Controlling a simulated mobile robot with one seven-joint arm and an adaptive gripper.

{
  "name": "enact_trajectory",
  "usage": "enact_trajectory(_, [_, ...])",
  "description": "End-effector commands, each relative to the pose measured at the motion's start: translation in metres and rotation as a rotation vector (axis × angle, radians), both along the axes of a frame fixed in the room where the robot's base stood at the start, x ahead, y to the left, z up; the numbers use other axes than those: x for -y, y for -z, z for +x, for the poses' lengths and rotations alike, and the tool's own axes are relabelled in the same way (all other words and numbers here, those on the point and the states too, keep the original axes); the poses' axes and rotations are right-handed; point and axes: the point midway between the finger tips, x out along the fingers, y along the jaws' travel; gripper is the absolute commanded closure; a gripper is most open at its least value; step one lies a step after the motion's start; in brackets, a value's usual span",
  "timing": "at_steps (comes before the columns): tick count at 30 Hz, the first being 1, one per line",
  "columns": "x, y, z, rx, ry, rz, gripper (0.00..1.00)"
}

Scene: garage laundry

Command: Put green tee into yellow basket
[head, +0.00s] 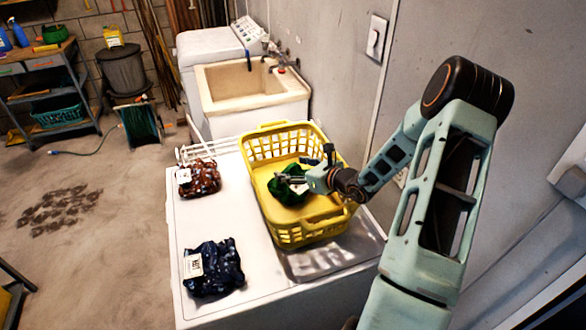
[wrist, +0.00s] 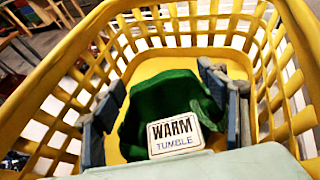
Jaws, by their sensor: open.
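The yellow basket (head: 290,232) stands upright on the white machine top, and its slatted walls fill much of the wrist view (wrist: 65,80). The crumpled green tee (head: 288,190) lies inside it, on the basket floor as far as I can tell. In the wrist view the tee (wrist: 165,95) shows a white tag reading "WARM TUMBLE". My gripper (head: 305,178) is down inside the basket at the tee. Its jaws (wrist: 168,105) are open, one finger on each side of the tee. I cannot tell whether a finger touches the cloth.
A brown patterned garment (head: 199,179) and a dark blue one (head: 213,270) lie on the white top (head: 190,228) left of the basket, each with a tag. A utility sink (head: 245,85) stands behind. The wall (head: 350,90) is close on the right.

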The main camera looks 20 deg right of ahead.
Motion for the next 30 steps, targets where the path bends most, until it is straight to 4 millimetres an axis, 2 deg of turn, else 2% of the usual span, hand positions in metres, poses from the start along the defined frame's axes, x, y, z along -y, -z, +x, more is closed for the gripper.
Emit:
enact_trajectory(9, [0.018, -0.019, -0.04, 0.001, 0.002, -0.002, 0.33])
enact_trajectory(15, [0.026, -0.028, -0.059, 0.002, 0.001, -0.001, 0.33])
enact_trajectory(30, [0.027, -0.03, -0.064, 0.0, 0.0, 0.0, 0.33])
